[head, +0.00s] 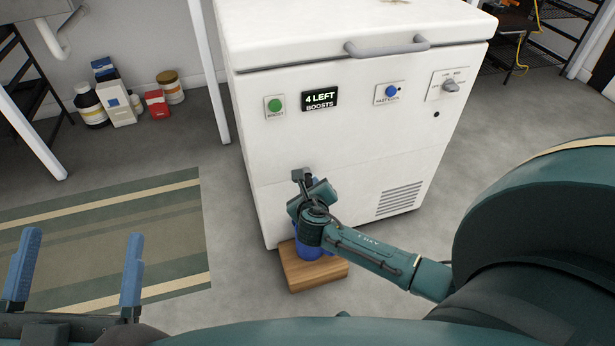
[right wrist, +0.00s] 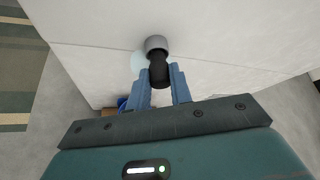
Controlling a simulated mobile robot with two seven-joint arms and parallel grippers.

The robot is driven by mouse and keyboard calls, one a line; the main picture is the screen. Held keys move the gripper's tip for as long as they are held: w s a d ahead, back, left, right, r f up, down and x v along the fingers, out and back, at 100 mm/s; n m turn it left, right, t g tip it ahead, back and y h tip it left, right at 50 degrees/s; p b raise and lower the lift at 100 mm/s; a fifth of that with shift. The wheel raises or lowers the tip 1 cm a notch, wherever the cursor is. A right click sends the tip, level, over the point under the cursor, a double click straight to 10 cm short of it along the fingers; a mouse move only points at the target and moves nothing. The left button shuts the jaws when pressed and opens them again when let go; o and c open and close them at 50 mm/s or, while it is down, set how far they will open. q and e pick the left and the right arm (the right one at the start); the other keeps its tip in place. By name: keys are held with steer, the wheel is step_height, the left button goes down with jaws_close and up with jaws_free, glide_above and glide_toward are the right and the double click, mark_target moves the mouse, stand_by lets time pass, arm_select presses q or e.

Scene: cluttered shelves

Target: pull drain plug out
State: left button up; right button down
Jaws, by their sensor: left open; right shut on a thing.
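The white chest freezer (head: 335,160) stands in the middle of the head view. In the right wrist view, a grey round drain fitting (right wrist: 155,43) sits on its front wall. The black drain plug (right wrist: 159,72) is at the mouth of that fitting; how deep it sits I cannot tell. My right gripper (right wrist: 161,85) is shut on the plug, one blue finger on each side. In the head view my right gripper hides most of the plug. My left gripper (head: 80,240) is open and empty at the lower left, away from the freezer.
A blue container (head: 310,252) stands on a wooden block (head: 317,273) below the drain, partly hidden by my right arm. Bottles and boxes (head: 118,103) stand on the floor at the left wall. A striped rug (head: 150,225) lies left of the freezer. Open floor is around it.

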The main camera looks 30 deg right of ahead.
steer(key=shift+s+a+p, duration=0.25)
steer(key=shift+s+p, duration=0.35)
steer(key=shift+s, duration=0.35)
steer(key=shift+s+a+p, duration=0.2)
steer(key=shift+s+p, duration=0.4)
steer(key=shift+s, duration=0.35)
